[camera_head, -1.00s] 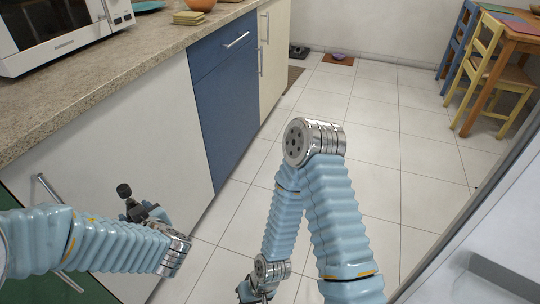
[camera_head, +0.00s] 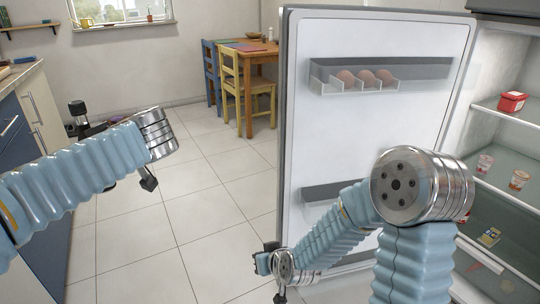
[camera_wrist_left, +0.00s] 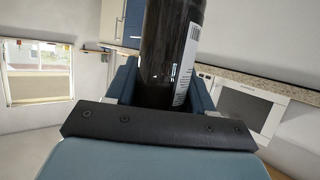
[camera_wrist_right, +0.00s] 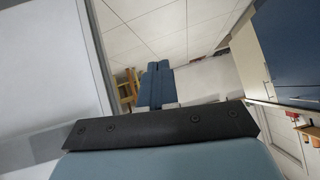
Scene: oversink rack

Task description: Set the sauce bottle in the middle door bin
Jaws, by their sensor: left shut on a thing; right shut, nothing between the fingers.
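My left gripper (camera_wrist_left: 163,88) is shut on a dark sauce bottle (camera_wrist_left: 172,45) with a white label, seen in the left wrist view. In the head view the bottle's black top (camera_head: 78,108) shows above my left forearm, which hides most of the gripper. The fridge door (camera_head: 400,140) stands open. Its middle door bin (camera_head: 322,192) is partly hidden behind my right arm; I see nothing in the visible part. My right gripper (camera_head: 268,262) is shut and empty, low by the door's left edge. Its closed fingers (camera_wrist_right: 158,85) show in the right wrist view.
The upper door bin (camera_head: 380,84) holds eggs. Fridge shelves at right hold a red tub (camera_head: 512,101) and small cups (camera_head: 519,179). A table (camera_head: 252,55) and chairs stand behind, left of the door. Counter and cabinets (camera_head: 28,125) are at left. The floor between is clear.

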